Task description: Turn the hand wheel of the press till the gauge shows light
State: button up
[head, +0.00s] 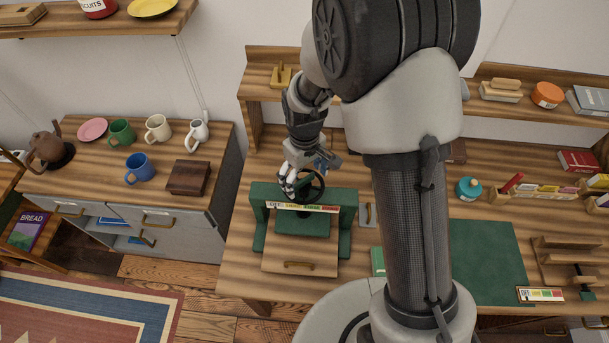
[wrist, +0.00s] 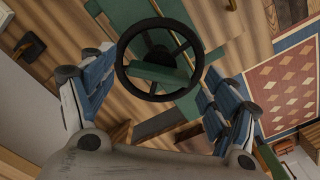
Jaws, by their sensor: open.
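The green press (head: 258,226) stands on the plank workbench. Its dark hand wheel (head: 314,187) sits on top, partly hidden by my gripper (head: 291,184) in the head view. In the wrist view the whole round rim and spokes of the hand wheel (wrist: 151,97) show, with a green bar across it. My gripper (wrist: 158,88) is open, with its blue-and-grey fingers to the left and right of the wheel in that view. I cannot tell whether they touch it. The gauge strip (head: 302,208) runs along the press's top beam with coloured zones. Its reading is too small to tell.
A green mat (head: 488,262) and a second gauge-like strip (head: 540,295) are to the right. A cabinet with mugs (head: 139,168) stands left. A shelf (head: 262,84) rises behind the press.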

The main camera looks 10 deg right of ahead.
notch_tip(320, 180, up, 12)
dwell(0.4)
dwell(0.8)
notch_tip(320, 180, up, 5)
jog(key=p, duration=0.7)
send_over(305, 180)
jog(key=f+b, duration=0.1)
jog(key=f, duration=0.8)
jog(key=f+b, duration=0.1)
jog(key=f, duration=0.7)
jog(key=shift+w+a+f, duration=0.15)
jog(key=shift+w+f, duration=0.05)
jog(key=shift+f, duration=0.2)
jog(key=shift+c, duration=0.4)
jog(key=c, duration=1)
jog(key=shift+m, duration=0.3)
